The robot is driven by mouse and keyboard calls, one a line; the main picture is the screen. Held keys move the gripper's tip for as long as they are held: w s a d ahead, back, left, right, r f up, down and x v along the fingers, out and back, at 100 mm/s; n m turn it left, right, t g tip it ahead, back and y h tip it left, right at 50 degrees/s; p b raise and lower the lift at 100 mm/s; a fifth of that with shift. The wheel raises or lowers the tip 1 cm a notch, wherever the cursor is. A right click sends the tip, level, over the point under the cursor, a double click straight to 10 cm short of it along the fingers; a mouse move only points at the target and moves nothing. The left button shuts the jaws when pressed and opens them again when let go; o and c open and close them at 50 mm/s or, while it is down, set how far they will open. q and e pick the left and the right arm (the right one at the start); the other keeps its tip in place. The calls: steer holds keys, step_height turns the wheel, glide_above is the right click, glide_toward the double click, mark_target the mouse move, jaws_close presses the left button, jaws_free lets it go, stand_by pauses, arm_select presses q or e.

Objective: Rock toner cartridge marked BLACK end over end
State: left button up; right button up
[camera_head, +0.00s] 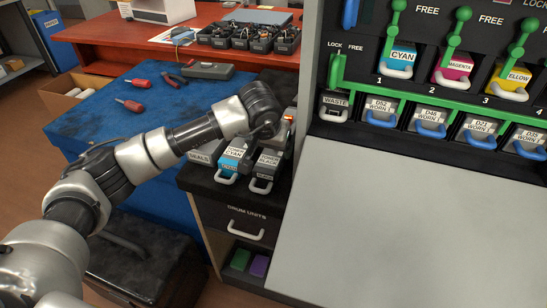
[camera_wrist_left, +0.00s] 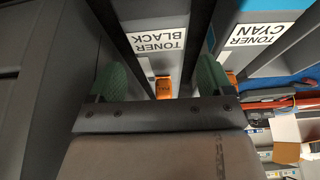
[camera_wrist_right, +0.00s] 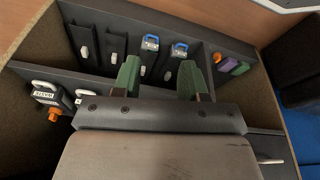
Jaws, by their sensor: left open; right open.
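The toner cartridge marked BLACK (camera_head: 267,163) stands in a grey holder on the dark counter beside the printer, its white handle toward the front. In the left wrist view its white label (camera_wrist_left: 158,41) and orange cap (camera_wrist_left: 163,88) show between my fingers. My left gripper (camera_wrist_left: 158,82) is open over it, with one green-padded finger on each side; I cannot tell whether they touch it. In the head view my left wrist hides the cartridge's rear. My right gripper (camera_wrist_right: 160,80) is open and empty, outside the head view, facing a compartment of dark units.
The CYAN cartridge (camera_head: 235,160) stands close to the left of the BLACK one. The printer (camera_head: 400,190) rises on the right.

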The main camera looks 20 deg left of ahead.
mark_target(273, 151)
arm_select(q)
steer(key=b+x, duration=0.3)
steer(key=x, duration=0.1)
steer(key=shift+f, duration=0.15)
steer(key=shift+w+f+b, duration=0.2)
steer(key=shift+f+b, duration=0.1)
arm_select(e)
steer(key=v, duration=1.1)
steer(key=shift+w+t, duration=0.4)
steer(key=shift+w, duration=0.05)
steer(key=shift+d, duration=0.1)
arm_select(q)
steer(key=c, duration=1.3)
steer(key=shift+r, duration=0.3)
steer(key=shift+c, duration=0.2)
steer(key=shift+w+r+p, duration=0.1)
steer(key=shift+r+p, duration=0.25)
steer(key=shift+p, duration=0.1)
steer(key=shift+r+p, duration=0.5)
steer(key=shift+r, duration=0.4)
steer(key=shift+r+p, duration=0.65)
steer(key=shift+r, duration=0.45)
steer(key=shift+r+p, duration=0.5)
steer(key=shift+r, duration=0.4)
arm_select(e)
steer(key=s+x, duration=0.1)
steer(key=x, duration=1)
steer(key=shift+s+f+g, duration=0.3)
steer(key=shift+f+g, duration=0.1)
steer(key=shift+f, duration=0.1)
